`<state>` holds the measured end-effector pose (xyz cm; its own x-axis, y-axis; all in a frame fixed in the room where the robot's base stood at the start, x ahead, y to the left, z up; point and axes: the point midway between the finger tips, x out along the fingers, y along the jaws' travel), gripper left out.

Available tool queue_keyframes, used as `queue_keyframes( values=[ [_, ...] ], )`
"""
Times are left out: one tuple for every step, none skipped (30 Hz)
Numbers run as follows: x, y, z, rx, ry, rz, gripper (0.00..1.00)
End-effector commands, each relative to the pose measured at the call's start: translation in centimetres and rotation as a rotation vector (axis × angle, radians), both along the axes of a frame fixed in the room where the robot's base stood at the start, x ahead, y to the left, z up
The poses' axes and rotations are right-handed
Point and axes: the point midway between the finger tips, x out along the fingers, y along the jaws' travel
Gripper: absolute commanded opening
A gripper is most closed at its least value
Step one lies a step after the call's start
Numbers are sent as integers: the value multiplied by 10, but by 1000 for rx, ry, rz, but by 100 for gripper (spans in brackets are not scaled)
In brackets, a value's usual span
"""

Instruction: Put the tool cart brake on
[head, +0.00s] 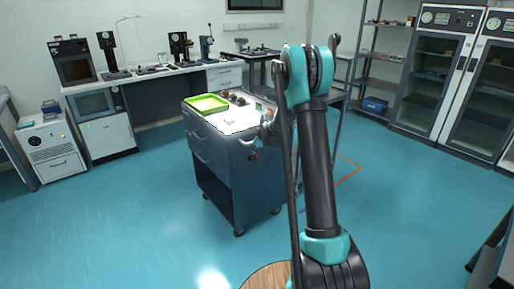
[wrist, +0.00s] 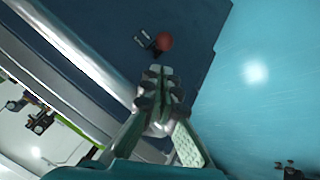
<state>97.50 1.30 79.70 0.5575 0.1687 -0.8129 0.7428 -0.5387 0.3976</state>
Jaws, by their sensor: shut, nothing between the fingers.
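The tool cart (head: 225,165) is a dark blue cabinet with drawers and a pale top, standing in mid-floor in the head view. Its dark side panel (wrist: 190,15) fills the upper middle of the wrist view. A red ball knob (wrist: 165,41) on a small dark fitting, which looks like the brake lever, is on that panel. My gripper (wrist: 160,76) is shut and empty, its fingertips just below the knob in the wrist picture; I cannot tell the remaining gap. In the head view my gripper (head: 268,131) is at the cart's right end, partly hidden by my arm.
A pale push-handle bar (wrist: 75,55) runs along the cart edge close left of my fingers. A green tray (head: 207,104) and small parts lie on the cart top. Blue floor (head: 120,220) is open around the cart. A workbench (head: 150,77) stands behind.

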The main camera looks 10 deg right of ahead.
Motion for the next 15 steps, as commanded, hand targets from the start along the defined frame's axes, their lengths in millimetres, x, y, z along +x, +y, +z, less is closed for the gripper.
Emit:
queue_keyframes(
  values=[
    [6,2,-8,-1,0,1,0],
    [8,2,-11,-1,0,1,0],
    [11,3,-16,-1,0,1,0],
    [13,4,-20,0,0,0,0],
    [16,5,-23,0,0,0,0],
    [18,6,-27,0,0,0,0],
    [20,6,-29,0,0,0,0],
    [22,7,-32,0,0,0,0],
    [24,7,-34,0,0,0,0],
    [25,8,-36,0,0,0,0],
    [26,8,-38,0,0,0,0],
    [27,8,-39,0,0,0,0],
    [27,9,-40,1,0,-1,0],
    [28,9,-41,1,0,-1,0],
    [28,9,-42,1,0,-1,0]
  ],
)
